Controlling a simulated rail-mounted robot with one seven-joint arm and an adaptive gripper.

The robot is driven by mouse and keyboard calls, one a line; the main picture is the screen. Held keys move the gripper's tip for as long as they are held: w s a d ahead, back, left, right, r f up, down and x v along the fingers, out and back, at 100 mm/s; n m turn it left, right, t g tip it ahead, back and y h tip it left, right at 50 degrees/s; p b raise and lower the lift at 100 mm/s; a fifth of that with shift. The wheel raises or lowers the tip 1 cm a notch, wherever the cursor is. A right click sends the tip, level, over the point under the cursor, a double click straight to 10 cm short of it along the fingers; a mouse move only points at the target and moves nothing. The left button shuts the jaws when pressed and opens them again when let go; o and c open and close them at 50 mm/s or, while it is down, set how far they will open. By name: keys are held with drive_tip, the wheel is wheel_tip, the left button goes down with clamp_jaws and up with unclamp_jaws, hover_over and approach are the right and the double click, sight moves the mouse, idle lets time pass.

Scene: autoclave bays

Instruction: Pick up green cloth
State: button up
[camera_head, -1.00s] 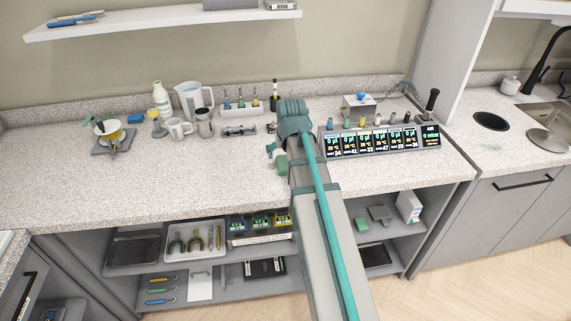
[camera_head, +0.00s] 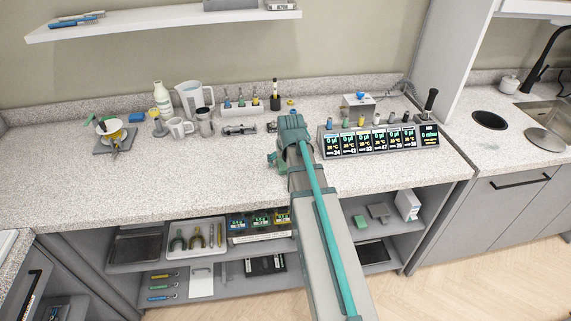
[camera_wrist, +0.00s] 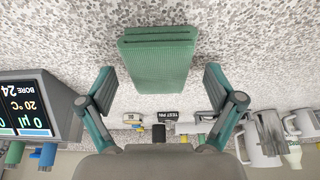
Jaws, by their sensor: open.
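The green cloth (camera_wrist: 158,62) is a folded, textured block on the speckled worktop in the wrist view. It lies at the top centre, between and slightly beyond the fingertips. My gripper (camera_wrist: 158,78) is open, with one teal finger on each side of the cloth and a gap to both. In the head view my gripper (camera_head: 277,160) is over the worktop, near its middle. My arm and gripper largely hide the cloth there.
A display unit (camera_head: 376,139) stands right of my gripper. A bottle rack (camera_head: 240,105), mugs (camera_head: 181,128) and a jug (camera_head: 194,97) stand behind and left. A small green block (camera_head: 360,221) lies on the lower shelf. The front left worktop is clear.

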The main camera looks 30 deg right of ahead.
drive_tip(key=c, duration=1)
drive_tip(key=shift+r, duration=0.15)
drive_tip(key=shift+r, duration=0.35)
drive_tip(key=shift+r+b, duration=0.35)
drive_tip(key=shift+r, duration=0.6)
drive_tip(key=s+d+r+b, duration=0.1)
drive_tip(key=s+r, duration=0.2)
drive_tip(key=s, duration=0.1)
drive_tip(key=s+r+b, duration=0.1)
drive_tip(key=s+r, duration=0.2)
drive_tip(key=s, duration=0.2)
drive_tip(key=s+d+r+b, duration=0.1)
drive_tip(key=s+r, duration=0.3)
drive_tip(key=shift+s+d, duration=0.3)
drive_tip(key=shift+s, duration=0.1)
